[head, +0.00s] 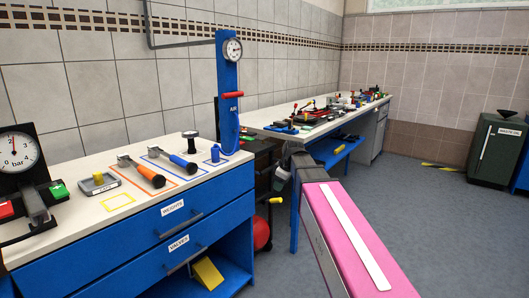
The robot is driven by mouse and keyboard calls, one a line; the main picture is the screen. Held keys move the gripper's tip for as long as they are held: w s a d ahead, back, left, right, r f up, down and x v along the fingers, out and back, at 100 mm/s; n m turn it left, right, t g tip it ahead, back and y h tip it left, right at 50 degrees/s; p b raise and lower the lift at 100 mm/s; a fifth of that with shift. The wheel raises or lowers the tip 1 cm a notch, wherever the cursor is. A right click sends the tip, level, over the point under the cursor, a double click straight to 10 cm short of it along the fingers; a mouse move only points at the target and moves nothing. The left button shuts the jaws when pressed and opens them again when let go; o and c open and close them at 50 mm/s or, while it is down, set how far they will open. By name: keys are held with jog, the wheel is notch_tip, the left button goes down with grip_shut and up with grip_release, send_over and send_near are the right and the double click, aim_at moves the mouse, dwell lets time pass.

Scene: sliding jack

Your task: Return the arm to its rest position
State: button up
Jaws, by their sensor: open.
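A long pink beam with a white strip on top (345,225) rises from the bottom edge, right of centre. A dark grey block (303,165) is at its far end. I cannot tell for sure whether this beam is part of my arm. No gripper fingers can be made out, and nothing held is visible.
A blue drawer bench (150,245) on the left carries a pressure gauge (22,153), tools in coloured outlines and a blue gauge post (228,95). A crowded workbench (268,127) runs along the wall behind. A green cabinet (496,150) stands far right. Grey floor (425,195) is clear right of centre.

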jog(key=s+d+f+m+g+h, duration=0.1)
jog(key=s+d+f+m, duration=0.5)
jog(key=s+f, duration=0.3)
jog(key=s+d+f+m+g+h, duration=0.1)
jog(key=s+d+f+m+g, duration=0.1)
jog(key=s+d+f+m, duration=0.4)
jog(key=s+f, duration=0.4)
jog(key=f, duration=0.5)
jog(key=shift+s+h, duration=0.2)
jog(key=shift+h, duration=0.1)
